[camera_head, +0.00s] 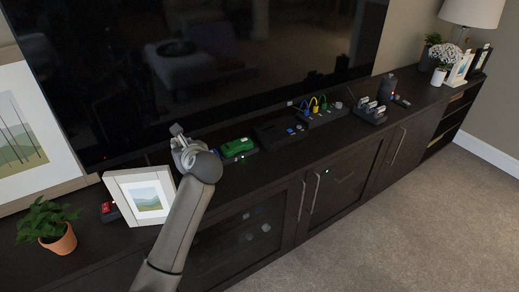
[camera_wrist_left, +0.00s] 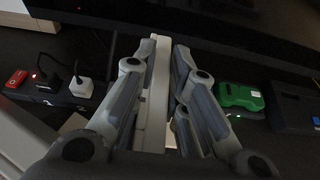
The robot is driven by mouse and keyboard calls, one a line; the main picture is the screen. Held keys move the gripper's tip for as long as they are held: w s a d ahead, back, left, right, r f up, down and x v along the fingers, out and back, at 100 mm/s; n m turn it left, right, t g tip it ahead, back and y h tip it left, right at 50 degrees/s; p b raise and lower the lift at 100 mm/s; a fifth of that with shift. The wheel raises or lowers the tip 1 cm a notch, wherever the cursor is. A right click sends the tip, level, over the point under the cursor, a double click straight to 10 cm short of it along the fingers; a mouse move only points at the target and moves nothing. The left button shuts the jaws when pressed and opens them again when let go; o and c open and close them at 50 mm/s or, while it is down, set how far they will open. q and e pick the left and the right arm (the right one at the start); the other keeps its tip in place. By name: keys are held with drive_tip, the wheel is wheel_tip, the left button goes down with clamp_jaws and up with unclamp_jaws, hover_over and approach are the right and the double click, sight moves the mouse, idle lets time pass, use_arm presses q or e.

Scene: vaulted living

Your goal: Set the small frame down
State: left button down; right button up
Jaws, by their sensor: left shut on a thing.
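The small frame (camera_head: 147,198) has a pale border and a landscape picture with green hills. In the head view it stands tilted over the front part of the dark cabinet top, left of my forearm. My left gripper (camera_head: 178,146) is at the frame's upper right side, partly hidden by my own wrist. In the left wrist view the fingers of my left gripper (camera_wrist_left: 165,75) are closed on the frame's pale edge (camera_wrist_left: 158,85), seen edge-on between them. Whether the frame's bottom touches the cabinet top is hard to tell. My right gripper is not in view.
A television (camera_head: 230,60) stands behind. A red device (camera_wrist_left: 16,78) and plugs lie left of the frame.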

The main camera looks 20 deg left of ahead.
use_arm(q)
wheel_tip(320, 180, down, 10)
drive_tip(key=shift+r, duration=0.1)
idle(0.4)
drive_tip(key=c, duration=1.5)
unclamp_jaws()
drive_tip(key=shift+f, duration=0.2)
drive_tip(key=shift+o, duration=0.2)
drive_tip(key=shift+r, duration=0.25)
drive_tip(key=shift+s+d, duration=0.2)
drive_tip(key=shift+d, duration=0.15)
drive_tip(key=v, duration=1.1)
drive_tip(key=shift+s, duration=0.2)
